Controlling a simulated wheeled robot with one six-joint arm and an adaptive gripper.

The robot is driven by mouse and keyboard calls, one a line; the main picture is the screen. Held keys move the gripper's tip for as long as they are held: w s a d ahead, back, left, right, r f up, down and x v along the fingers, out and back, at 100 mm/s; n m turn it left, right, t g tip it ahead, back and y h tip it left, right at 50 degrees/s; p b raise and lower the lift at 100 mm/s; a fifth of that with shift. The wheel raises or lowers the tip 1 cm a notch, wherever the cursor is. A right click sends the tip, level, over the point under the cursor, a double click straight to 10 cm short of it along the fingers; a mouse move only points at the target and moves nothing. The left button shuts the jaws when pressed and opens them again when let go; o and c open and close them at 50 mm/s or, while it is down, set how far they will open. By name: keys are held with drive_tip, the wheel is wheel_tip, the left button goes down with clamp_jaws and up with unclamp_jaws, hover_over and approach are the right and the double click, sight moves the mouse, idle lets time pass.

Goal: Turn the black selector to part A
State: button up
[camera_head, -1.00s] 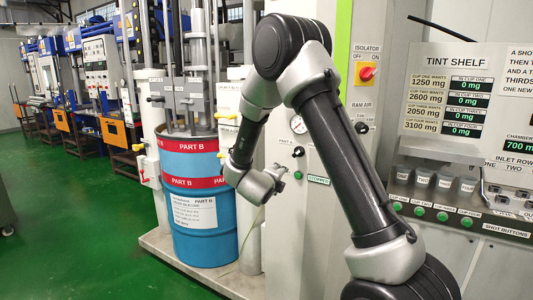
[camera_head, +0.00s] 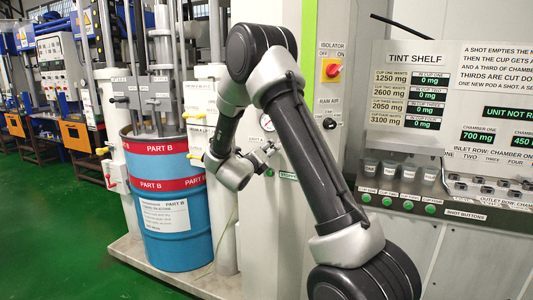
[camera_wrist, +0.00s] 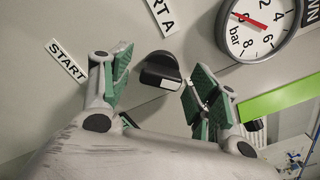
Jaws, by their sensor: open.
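The black selector (camera_wrist: 160,69) shows in the wrist view on the pale panel, between my two spread green-padded fingers. My gripper (camera_wrist: 163,86) is open around it, with a visible gap on each side and nothing held. A partly cut-off label ending in "RT A" (camera_wrist: 164,15) sits just above the selector in that view. I cannot tell for sure which mark the selector points to. In the head view my gripper (camera_head: 266,153) is at the panel beside the blue Part B drum (camera_head: 175,225), and it hides the selector there.
A START label (camera_wrist: 66,62) and a bar gauge (camera_wrist: 258,28) flank the selector in the wrist view. The head view shows a red isolator switch (camera_head: 332,70), a ram air knob (camera_head: 329,123) and the tint shelf (camera_head: 425,60) to the right.

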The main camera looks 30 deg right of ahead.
drive_tip(key=shift+d, duration=0.1)
drive_tip(key=shift+c, duration=0.2)
drive_tip(key=c, duration=1)
drive_tip(key=shift+n, duration=0.4)
drive_tip(key=n, duration=0.3)
drive_tip(key=shift+n, duration=0.4)
drive_tip(key=n, duration=0.4)
drive_tip(key=shift+n, duration=0.3)
drive_tip(key=n, duration=0.8)
drive_tip(key=shift+n, duration=0.3)
